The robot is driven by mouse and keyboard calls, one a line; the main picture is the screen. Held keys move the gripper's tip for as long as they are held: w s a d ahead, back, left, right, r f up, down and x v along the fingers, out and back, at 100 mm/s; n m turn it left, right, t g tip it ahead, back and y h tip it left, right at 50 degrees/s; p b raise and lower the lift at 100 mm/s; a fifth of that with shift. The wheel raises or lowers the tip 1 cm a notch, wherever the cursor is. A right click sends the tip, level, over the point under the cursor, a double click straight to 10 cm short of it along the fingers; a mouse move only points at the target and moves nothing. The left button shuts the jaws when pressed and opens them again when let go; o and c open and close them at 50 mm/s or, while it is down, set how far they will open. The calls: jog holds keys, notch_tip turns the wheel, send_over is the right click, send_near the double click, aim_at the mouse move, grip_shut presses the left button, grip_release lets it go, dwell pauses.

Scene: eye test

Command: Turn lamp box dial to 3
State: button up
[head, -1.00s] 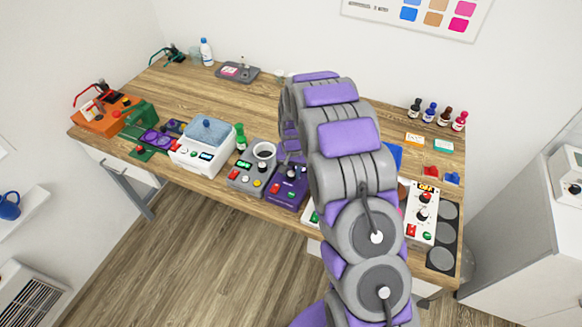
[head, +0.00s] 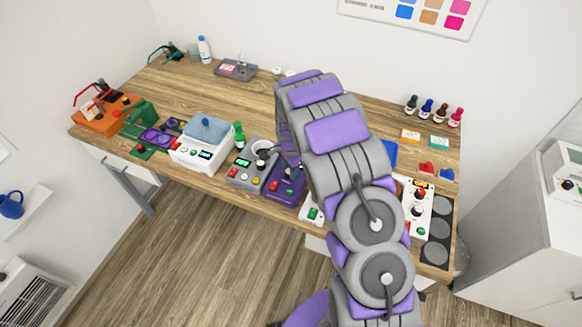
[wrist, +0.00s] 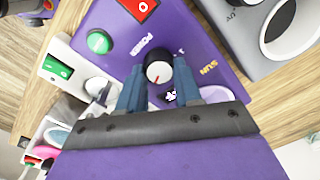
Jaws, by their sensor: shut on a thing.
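The purple box (head: 283,190), seemingly the lamp box, stands near the table's front edge in the head view. I cannot read the dial's setting; no numbers show clearly. My arm partly covers the box in the head view.
A grey box (head: 246,172) with a round cup-like part stands close on the left of the purple box. A white box (head: 313,212) sits close on its right, partly behind my arm. Another white panel (head: 417,208) stands further right.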

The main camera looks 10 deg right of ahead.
jog(key=shift+s+a+f+m, duration=0.1)
jog(key=shift+s+a+m, duration=0.05)
jog(key=shift+m, duration=0.35)
jog(key=o, duration=1)
jog(key=shift+a, duration=0.2)
jog(key=shift+d+r, duration=0.25)
jog(key=shift+r, duration=0.35)
jog(key=r, duration=1.6)
jog(key=shift+s+a+r+p, duration=0.15)
jog(key=shift+a+p, duration=0.1)
jog(key=shift+p, duration=0.15)
